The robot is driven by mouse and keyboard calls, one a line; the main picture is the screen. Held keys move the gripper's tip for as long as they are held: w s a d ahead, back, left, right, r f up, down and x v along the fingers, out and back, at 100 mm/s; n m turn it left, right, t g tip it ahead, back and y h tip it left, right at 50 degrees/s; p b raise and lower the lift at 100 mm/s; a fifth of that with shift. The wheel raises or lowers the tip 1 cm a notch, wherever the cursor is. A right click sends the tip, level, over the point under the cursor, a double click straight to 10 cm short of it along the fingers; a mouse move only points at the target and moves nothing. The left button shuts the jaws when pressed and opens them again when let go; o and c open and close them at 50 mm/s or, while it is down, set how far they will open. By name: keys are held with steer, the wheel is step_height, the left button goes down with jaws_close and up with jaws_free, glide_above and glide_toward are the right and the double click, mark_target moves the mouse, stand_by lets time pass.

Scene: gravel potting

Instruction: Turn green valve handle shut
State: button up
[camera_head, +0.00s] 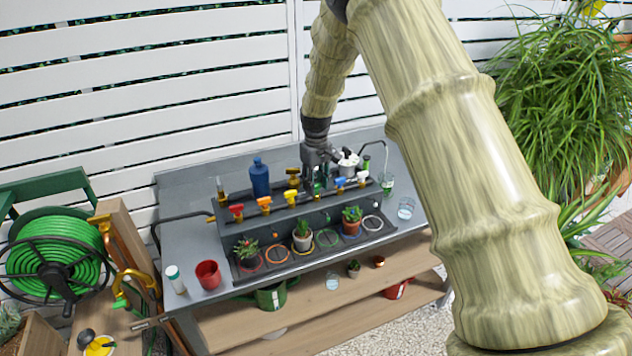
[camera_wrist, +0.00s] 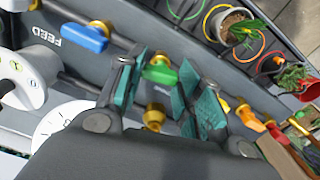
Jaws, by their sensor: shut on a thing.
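The green valve handle (camera_wrist: 160,75) sits on a brass valve on the dark pipe, between my gripper's teal-padded fingers (camera_wrist: 163,84) in the wrist view. My gripper is shut on it. In the head view my gripper (camera_head: 317,172) reaches down from above onto the green handle (camera_head: 317,188), in the middle of the row of valves. The fingers partly hide the handle there. How far the handle is turned is hard to tell.
A blue handle (camera_wrist: 85,37) is beside it, with a yellow handle (camera_head: 290,197) on the other side. Potted plants (camera_head: 302,235) stand on a lower ledge in front. A blue bottle (camera_head: 260,178) and a white device (camera_head: 348,163) stand behind the row.

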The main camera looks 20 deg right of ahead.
steer(key=shift+r+m, duration=0.1)
steer(key=shift+m, duration=1.1)
steer(key=shift+w, duration=0.1)
steer(key=o, duration=1)
step_height(320, 180, up, 12)
steer(key=shift+f, duration=0.1)
